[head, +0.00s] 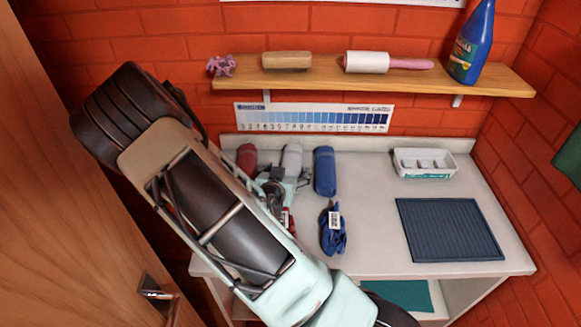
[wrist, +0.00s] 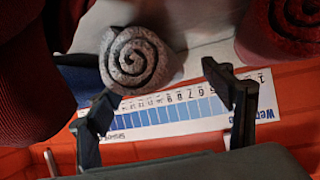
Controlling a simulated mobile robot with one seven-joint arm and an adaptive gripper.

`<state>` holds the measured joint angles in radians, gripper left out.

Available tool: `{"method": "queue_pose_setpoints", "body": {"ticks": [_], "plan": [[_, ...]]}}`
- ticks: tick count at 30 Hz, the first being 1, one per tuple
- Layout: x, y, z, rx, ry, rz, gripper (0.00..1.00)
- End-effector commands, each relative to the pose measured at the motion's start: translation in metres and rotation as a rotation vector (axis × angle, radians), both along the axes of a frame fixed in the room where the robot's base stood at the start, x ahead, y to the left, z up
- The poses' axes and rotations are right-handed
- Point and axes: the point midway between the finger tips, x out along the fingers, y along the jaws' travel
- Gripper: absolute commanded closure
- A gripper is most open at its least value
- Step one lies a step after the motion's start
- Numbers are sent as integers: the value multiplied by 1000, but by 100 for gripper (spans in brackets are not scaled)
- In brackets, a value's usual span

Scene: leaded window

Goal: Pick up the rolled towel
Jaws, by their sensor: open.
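Three rolled towels lie side by side at the back of the worktop in the head view: a red one (head: 246,157), a grey one (head: 292,158) and a blue one (head: 324,170). My gripper (head: 284,183) is at the near end of the grey roll and partly covers it. In the wrist view my gripper (wrist: 162,82) is open, with nothing held. The grey roll's spiral end (wrist: 135,60) shows close to the left finger. The red roll (wrist: 285,22) shows at the upper right. I cannot tell whether a finger touches the grey roll.
A blue bundle with a white tag (head: 333,230) lies in front of the rolls. A dark ribbed mat (head: 450,230) and a white basket (head: 425,172) are on the right. A wooden shelf (head: 340,78) with a blue bottle (head: 471,42) hangs above. My arm hides the worktop's left.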

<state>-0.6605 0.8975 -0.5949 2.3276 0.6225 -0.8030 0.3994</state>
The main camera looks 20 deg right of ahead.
Motion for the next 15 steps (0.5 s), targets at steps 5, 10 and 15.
{"method": "queue_pose_setpoints", "body": {"ticks": [5, 10, 15], "plan": [[15, -12, -8, -1, -1, -1, 26], [19, -14, -11, 0, -1, 0, 26], [19, -13, -11, 0, -1, 0, 28]]}}
